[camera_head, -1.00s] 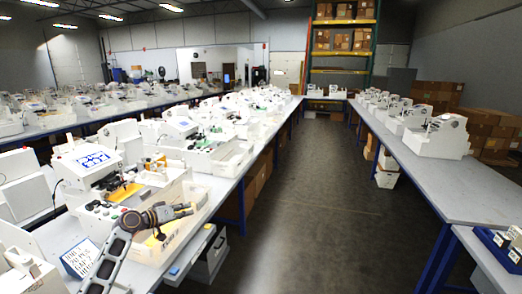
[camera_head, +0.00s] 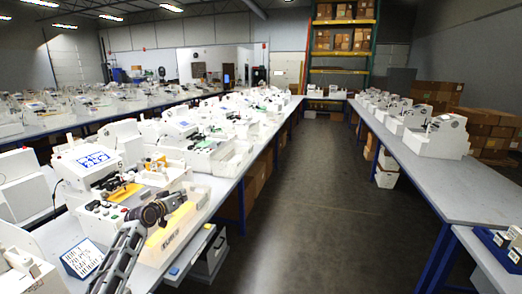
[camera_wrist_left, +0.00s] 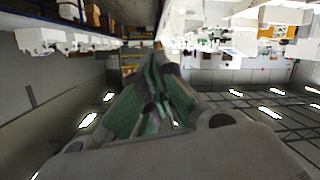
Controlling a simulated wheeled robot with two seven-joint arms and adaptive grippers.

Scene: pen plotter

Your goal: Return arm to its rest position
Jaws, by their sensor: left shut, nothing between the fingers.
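My left arm rises from the bottom of the head view, its dark wrist above the near-left workbench. My left gripper (camera_head: 184,198) is at its far end, shut and empty, over a white bin (camera_head: 172,243) with something yellow in it. The closed fingers (camera_wrist_left: 165,80) also show in the left wrist view, pointing towards the room, with nothing held. A white pen plotter (camera_head: 90,165) with a blue-and-white pattern on top stands just left and beyond the gripper. My right gripper is out of view.
A small sign (camera_head: 82,258) stands left of my forearm. Rows of similar white machines continue along the left benches. A right-hand bench (camera_head: 440,185) carries more machines. The aisle floor (camera_head: 310,200) between them is clear.

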